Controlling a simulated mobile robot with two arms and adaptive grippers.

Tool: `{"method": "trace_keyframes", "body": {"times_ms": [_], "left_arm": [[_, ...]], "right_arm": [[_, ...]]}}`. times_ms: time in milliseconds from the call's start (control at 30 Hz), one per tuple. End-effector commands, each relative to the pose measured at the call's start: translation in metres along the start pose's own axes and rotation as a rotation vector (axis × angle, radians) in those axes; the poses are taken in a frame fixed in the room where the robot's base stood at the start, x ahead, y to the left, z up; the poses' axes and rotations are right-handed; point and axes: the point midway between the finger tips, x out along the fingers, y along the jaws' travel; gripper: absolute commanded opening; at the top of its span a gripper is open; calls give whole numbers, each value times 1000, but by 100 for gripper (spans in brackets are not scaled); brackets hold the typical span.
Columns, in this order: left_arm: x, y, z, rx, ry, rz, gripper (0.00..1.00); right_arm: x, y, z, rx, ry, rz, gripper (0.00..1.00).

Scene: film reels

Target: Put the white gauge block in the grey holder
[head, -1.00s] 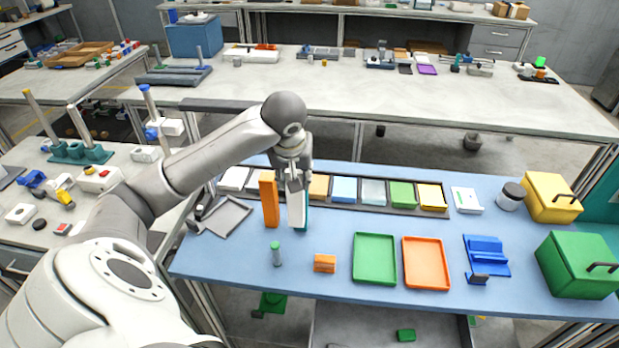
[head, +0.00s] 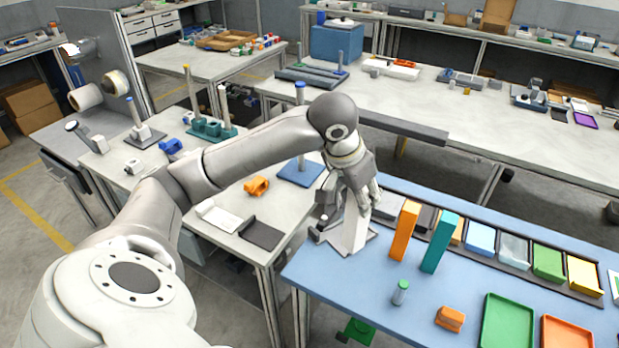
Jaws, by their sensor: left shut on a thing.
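The white gauge block (head: 353,232) is a tall, narrow block, held nearly upright at the left end of the blue table. My left gripper (head: 357,200) is shut on its upper part. A flat grey tray (head: 373,237), which looks like the grey holder, lies behind and under the block. The block and my gripper hide much of it. I cannot tell whether the block's lower end touches the tray or hangs just above it. My right gripper is not in view.
A tall orange block (head: 404,233) and a tall teal block (head: 439,243) stand just right. A small green-topped cylinder (head: 400,292) and an orange block (head: 450,318) are nearer. A row of coloured bins (head: 514,250) runs along the back right.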

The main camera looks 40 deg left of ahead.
Motion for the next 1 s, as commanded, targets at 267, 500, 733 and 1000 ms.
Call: {"method": "trace_keyframes", "body": {"times_ms": [267, 500, 733, 1000], "left_arm": [[22, -24, -20, 18, 0, 8, 0], [53, -59, -41, 19, 2, 8, 0], [95, -84, -48, 19, 2, 8, 0], [119, -96, -51, 21, 4, 8, 0]], "right_arm": [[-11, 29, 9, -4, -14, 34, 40], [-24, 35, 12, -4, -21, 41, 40], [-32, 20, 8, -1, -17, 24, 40], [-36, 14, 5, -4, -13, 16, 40]]}}
